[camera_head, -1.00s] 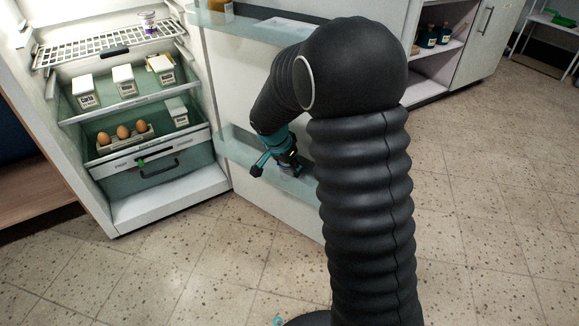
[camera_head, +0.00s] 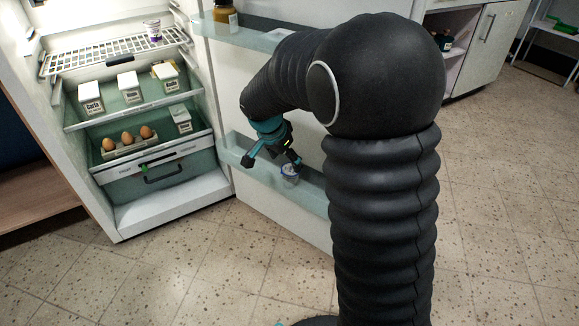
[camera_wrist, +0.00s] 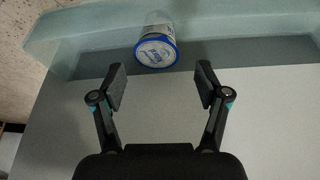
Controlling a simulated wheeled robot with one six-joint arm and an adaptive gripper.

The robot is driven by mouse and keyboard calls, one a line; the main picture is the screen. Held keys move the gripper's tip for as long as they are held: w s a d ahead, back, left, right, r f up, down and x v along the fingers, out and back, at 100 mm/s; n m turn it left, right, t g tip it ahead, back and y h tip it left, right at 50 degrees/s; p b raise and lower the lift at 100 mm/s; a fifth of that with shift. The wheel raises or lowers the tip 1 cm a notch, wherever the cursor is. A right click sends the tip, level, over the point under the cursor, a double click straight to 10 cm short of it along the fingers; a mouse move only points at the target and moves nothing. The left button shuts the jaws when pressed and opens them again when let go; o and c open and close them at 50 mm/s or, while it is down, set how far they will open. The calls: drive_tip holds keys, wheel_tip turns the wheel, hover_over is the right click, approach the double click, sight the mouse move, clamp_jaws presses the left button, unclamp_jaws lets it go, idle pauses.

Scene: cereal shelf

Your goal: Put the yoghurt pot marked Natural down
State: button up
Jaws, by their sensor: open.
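A small pot with a blue-rimmed lid (camera_head: 290,175) stands on the lower shelf of the open fridge door. In the wrist view the pot (camera_wrist: 157,52) is just beyond the fingertips, its lid facing the camera; I cannot read its marking. My gripper (camera_head: 272,163) is open and empty, above and beside the pot. In the wrist view the fingers of my gripper (camera_wrist: 160,85) are spread wide, with a gap to the pot. The lower door shelf (camera_head: 314,196) carries the pot.
Another small pot (camera_head: 153,31) stands on the fridge's top wire rack (camera_head: 88,58). White cartons (camera_head: 128,85) and brown eggs (camera_head: 128,138) sit on glass shelves. A brown jar (camera_head: 225,15) stands on the upper door shelf (camera_head: 249,38). The tiled floor is clear.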

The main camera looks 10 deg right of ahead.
drive_tip(key=s+d+r+n+t+y, duration=0.15)
drive_tip(key=s+r+n, duration=0.25)
drive_tip(key=s+r, duration=0.8)
drive_tip(key=s+n+t+y, duration=0.1)
drive_tip(key=s+n, duration=0.5)
drive_tip(key=s, duration=1)
drive_tip(key=shift+s+d+r+n+t+y, duration=0.15)
drive_tip(key=shift+s+d+n+t+y, duration=0.15)
drive_tip(key=shift+s+n+t+y, duration=0.1)
